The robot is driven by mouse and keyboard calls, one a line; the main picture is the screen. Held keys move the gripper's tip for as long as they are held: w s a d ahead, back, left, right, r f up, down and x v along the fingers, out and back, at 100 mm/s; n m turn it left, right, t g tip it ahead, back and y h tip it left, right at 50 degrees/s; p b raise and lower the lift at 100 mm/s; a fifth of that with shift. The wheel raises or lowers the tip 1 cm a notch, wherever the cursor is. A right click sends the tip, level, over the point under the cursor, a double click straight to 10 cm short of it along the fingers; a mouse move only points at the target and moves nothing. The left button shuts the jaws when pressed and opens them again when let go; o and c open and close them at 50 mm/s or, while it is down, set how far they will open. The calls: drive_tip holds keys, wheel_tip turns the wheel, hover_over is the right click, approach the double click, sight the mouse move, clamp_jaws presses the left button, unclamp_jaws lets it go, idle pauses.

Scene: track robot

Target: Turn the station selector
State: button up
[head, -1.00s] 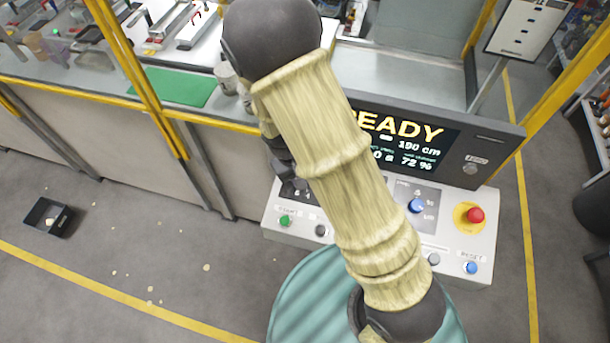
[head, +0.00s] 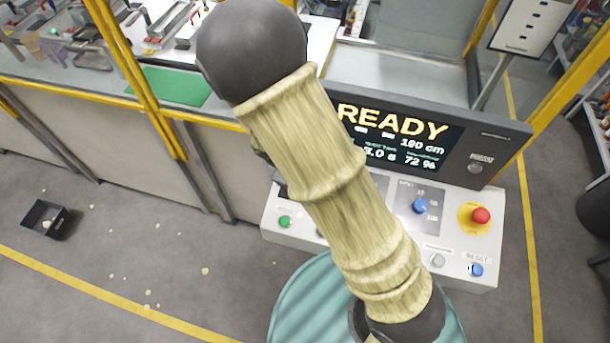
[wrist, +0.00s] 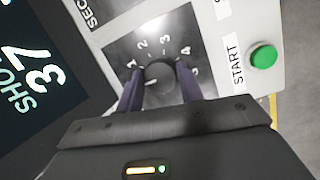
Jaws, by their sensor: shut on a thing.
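In the wrist view a round black selector knob (wrist: 160,74) sits on a dark plate (wrist: 125,48) with the numbers 1 to 5 around it. My gripper (wrist: 160,80) has one finger on each side of the knob and is shut on it. The knob's pointer is too dark to read for certain. In the head view my sleeved arm hides the knob and the gripper. The control panel (head: 480,240) stands below a display (head: 405,138) that reads READY.
A green button (wrist: 263,57) labelled START is right of the dial in the wrist view. In the head view a blue knob (head: 420,206), a red emergency button (head: 481,216) and a blue RESET button (head: 476,270) are right of my arm. A yellow post (head: 135,75) stands left.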

drive_tip(key=o, duration=1)
drive_tip(key=shift+r, duration=0.1)
drive_tip(key=b+v, duration=0.2)
drive_tip(key=v, duration=1.5)
drive_tip(key=shift+a, duration=0.2)
drive_tip(key=shift+d, duration=0.1)
drive_tip(key=s+d+f+m+y, duration=0.1)
drive_tip(key=d+f+m+y, duration=0.1)
drive_tip(key=d+m, duration=0.3)
drive_tip(key=s+d+f+m+y, duration=0.1)
drive_tip(key=d+m, duration=0.5)
drive_tip(key=d, duration=0.6)
wheel_tip(320, 180, down, 2)
drive_tip(key=shift+s+d+f+t+y, duration=0.1)
drive_tip(key=shift+s+d+t+y, duration=0.25)
drive_tip(key=shift+s, duration=0.45)
